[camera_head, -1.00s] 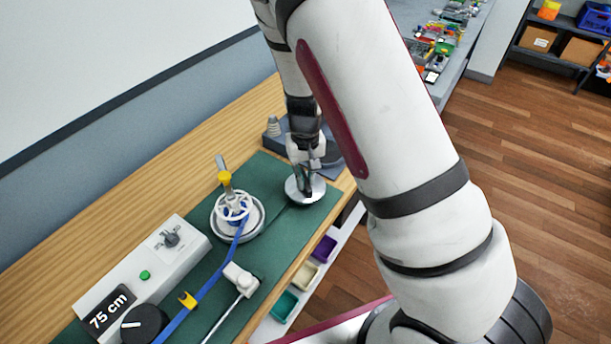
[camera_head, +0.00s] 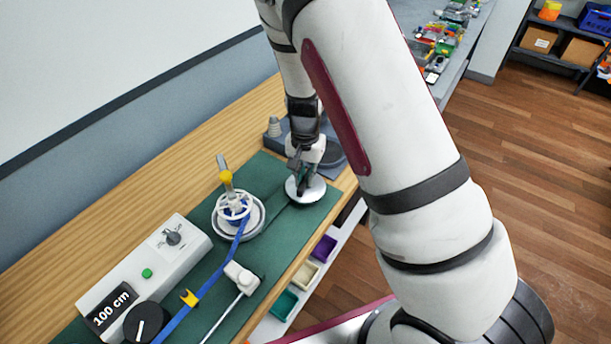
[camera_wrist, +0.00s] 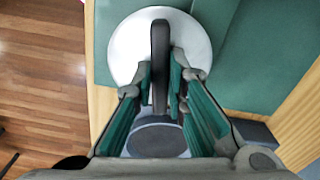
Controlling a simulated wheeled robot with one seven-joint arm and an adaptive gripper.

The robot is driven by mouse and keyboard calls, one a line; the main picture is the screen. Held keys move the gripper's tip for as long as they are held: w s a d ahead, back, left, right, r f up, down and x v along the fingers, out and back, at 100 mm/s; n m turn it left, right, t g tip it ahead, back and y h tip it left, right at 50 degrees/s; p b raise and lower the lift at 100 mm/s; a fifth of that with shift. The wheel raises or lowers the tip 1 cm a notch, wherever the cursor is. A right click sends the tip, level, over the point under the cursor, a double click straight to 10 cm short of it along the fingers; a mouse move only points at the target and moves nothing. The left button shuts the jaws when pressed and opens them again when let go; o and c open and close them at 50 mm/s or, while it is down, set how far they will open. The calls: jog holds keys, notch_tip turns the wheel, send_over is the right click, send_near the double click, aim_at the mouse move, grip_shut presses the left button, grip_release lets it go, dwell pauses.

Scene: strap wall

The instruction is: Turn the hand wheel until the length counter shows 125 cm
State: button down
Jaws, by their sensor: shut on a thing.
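The length counter (camera_head: 112,308) reads 100 cm, on a pale box at the lower left in the head view. The hand wheel, a silver-white disc (camera_head: 313,194) with a raised dark bar across it, lies on the green mat at the bench's right end. It also shows at the top of the wrist view (camera_wrist: 123,45), where the bar (camera_wrist: 160,60) points up and down the picture. My gripper (camera_head: 301,188) reaches it from above. In the wrist view its green-padded fingers (camera_wrist: 161,85) are shut on the bar, one on each side.
A spoked white reel (camera_head: 234,207) with a yellow-tipped post and blue strap (camera_head: 210,284) stands left of the disc. A strap guide (camera_head: 240,277), black dial (camera_head: 146,323) and green button (camera_head: 147,273) are nearer. A grey block (camera_head: 333,152) stands behind my gripper.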

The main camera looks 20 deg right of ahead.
aim_at(305, 178)
dwell(0.4)
jog(key=c, duration=1.6)
grip_release()
jog(key=shift+r, duration=0.15)
notch_tip(305, 178, up, 12)
